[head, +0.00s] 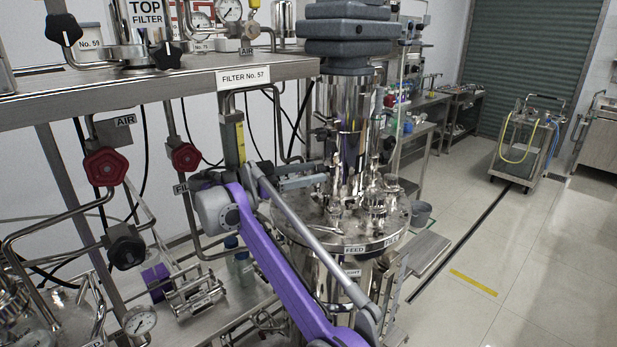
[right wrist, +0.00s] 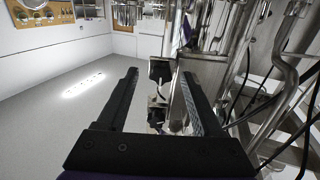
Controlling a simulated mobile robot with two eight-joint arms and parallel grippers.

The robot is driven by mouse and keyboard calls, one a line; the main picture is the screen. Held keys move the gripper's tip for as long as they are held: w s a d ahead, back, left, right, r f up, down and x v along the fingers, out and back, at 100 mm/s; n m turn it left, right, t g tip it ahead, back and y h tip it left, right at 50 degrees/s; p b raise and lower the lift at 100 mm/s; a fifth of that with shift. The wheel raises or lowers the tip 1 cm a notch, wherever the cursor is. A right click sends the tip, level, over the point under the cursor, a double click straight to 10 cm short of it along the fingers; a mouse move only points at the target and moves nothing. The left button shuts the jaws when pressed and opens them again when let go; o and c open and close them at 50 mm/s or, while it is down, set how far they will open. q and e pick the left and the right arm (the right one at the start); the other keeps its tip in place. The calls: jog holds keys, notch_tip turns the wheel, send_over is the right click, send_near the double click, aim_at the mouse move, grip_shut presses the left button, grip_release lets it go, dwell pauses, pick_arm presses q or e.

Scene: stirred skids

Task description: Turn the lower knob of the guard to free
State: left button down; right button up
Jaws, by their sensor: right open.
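In the right wrist view my right gripper (right wrist: 160,73) is open, with its two dark fingers apart and nothing gripped. A black knob (right wrist: 160,70) shows between the fingertips, beside an upright steel plate or post. A second, smaller dark fitting (right wrist: 157,113) shows lower down, also between the fingers. I cannot tell for sure which is the guard's lower knob, nor its setting. The knobs cannot be made out there. My left gripper is not in view.
A steel frame with a shelf (head: 150,95) and red valve handwheels (head: 104,166) stands at the left. Steel pipes and dark cables (right wrist: 270,110) crowd the right of the wrist view. The floor (head: 490,250) at the right is largely clear; a cart (head: 525,145) stands farther back.

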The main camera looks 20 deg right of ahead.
jog(key=shift+d, duration=0.15)
jog(key=shift+c, duration=0.3)
grip_shut()
